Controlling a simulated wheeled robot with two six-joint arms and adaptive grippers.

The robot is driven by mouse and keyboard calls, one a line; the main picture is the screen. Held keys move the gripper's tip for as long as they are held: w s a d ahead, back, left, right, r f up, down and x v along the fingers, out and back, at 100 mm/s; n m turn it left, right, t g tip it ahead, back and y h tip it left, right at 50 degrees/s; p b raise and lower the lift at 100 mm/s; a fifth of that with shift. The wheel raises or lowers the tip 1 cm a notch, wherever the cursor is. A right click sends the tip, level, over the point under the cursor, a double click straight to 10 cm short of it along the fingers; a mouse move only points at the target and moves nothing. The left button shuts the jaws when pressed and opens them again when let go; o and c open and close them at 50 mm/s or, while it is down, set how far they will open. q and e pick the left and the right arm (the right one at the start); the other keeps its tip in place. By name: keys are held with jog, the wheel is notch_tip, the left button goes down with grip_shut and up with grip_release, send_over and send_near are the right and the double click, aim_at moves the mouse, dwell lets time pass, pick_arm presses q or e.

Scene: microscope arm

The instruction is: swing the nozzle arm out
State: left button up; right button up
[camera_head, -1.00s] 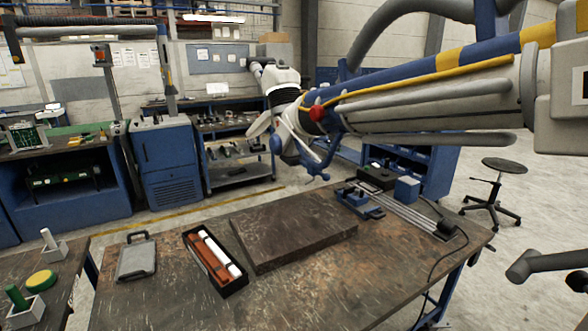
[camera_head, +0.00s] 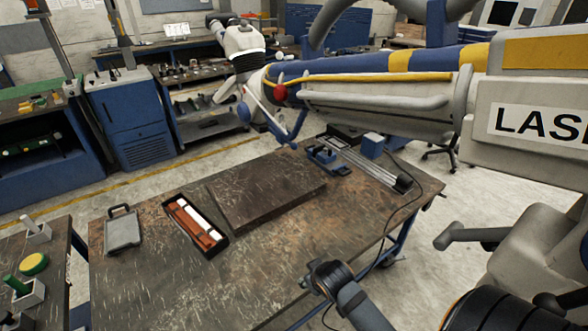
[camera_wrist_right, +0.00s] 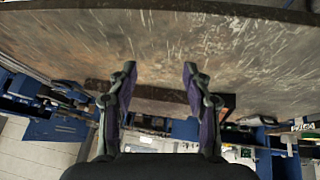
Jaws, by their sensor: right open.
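The nozzle arm (camera_head: 376,95) is a long grey boom with a blue and yellow top, reaching left over the workbench from a housing marked "LAS" (camera_head: 540,124). A red knob (camera_head: 280,92) and a blue handle (camera_head: 287,131) sit at its left end, below the white head (camera_head: 243,47). My right gripper (camera_wrist_right: 160,68) shows in the right wrist view, open and empty, with its purple-padded fingers apart before a worn table surface. In the head view only my right arm (camera_head: 350,294) shows at the bottom, apart from the nozzle arm. My left gripper is not in view.
The workbench (camera_head: 270,265) carries a dark slab (camera_head: 265,195), a tray of rods (camera_head: 195,226), a grey clipboard-like case (camera_head: 122,232) and a blue fixture (camera_head: 326,160). A grey lever (camera_head: 470,237) sticks out at right. The front of the bench is clear.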

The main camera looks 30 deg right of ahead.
jog(key=w+d+r+t, duration=0.4)
jog(key=w+d+r, duration=0.1)
jog(key=w, duration=0.4)
jog(key=w+d+r+t, duration=0.4)
jog(key=w+r, duration=0.3)
jog(key=w, duration=0.2)
jog(key=w+d+r+t, duration=0.3)
jog(key=w+d+r, duration=0.3)
jog(key=w, duration=0.3)
jog(key=shift+w+n+t, duration=0.3)
jog(key=shift+w+t, duration=0.05)
jog(key=shift+t, duration=0.05)
